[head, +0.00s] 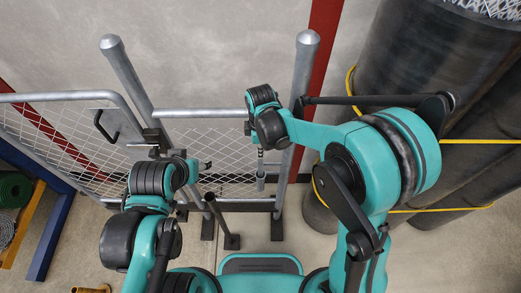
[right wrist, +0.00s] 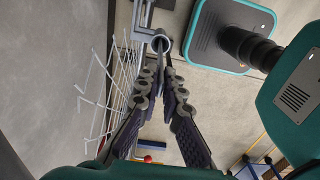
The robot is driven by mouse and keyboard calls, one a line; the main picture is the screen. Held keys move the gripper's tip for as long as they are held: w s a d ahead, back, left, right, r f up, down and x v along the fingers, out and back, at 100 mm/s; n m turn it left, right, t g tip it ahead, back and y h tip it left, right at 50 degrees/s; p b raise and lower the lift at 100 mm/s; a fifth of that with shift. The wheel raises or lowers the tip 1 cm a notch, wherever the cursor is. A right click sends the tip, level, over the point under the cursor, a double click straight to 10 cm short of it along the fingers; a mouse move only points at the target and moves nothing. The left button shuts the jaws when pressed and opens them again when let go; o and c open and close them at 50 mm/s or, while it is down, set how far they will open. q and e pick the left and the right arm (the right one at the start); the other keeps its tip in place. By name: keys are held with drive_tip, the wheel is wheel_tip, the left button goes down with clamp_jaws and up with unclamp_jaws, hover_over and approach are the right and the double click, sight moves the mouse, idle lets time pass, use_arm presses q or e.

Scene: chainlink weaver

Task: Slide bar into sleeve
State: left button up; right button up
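In the head view a light cylinder (head: 261,182) stands upright just below the tips of my right gripper (head: 261,157). In the right wrist view my right gripper (right wrist: 160,68) has two long dark fingers with clear space between them. A round grey ring (right wrist: 160,43), seen end-on, lies just beyond the fingertips. I cannot tell whether this is the sleeve or the bar's end, or whether the tips touch it. My left gripper (head: 202,166) is near the mesh frame's edge; its fingers are too small to read. A dark tube (head: 221,220) leans up from a floor plate.
A chain-link frame (head: 130,112) with grey rails fills the left. Thick grey posts (head: 302,75) stand at the back. Large dark rolls (head: 410,60) with yellow straps crowd the right. A blue-edged rack (head: 55,235) is at lower left. Floor between the posts is partly open.

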drive_tip(key=o, duration=0.3)
drive_tip(key=shift+o, duration=0.2)
wheel_tip(320, 180, up, 12)
idle(0.3)
drive_tip(key=shift+d, duration=0.1)
idle(0.3)
drive_tip(key=s+d+f+m+t+b, duration=0.3)
drive_tip(key=s+d+f+m+b, duration=0.1)
drive_tip(key=d+m, duration=0.4)
drive_tip(key=s+d+f+m+t+b, duration=0.4)
drive_tip(key=s+d+f+m+b, duration=0.1)
drive_tip(key=s+d+m, duration=0.3)
drive_tip(key=shift+d+m+b, duration=0.5)
drive_tip(key=shift+d+m, duration=0.3)
drive_tip(key=shift+m, duration=0.2)
drive_tip(key=shift+s, duration=0.1)
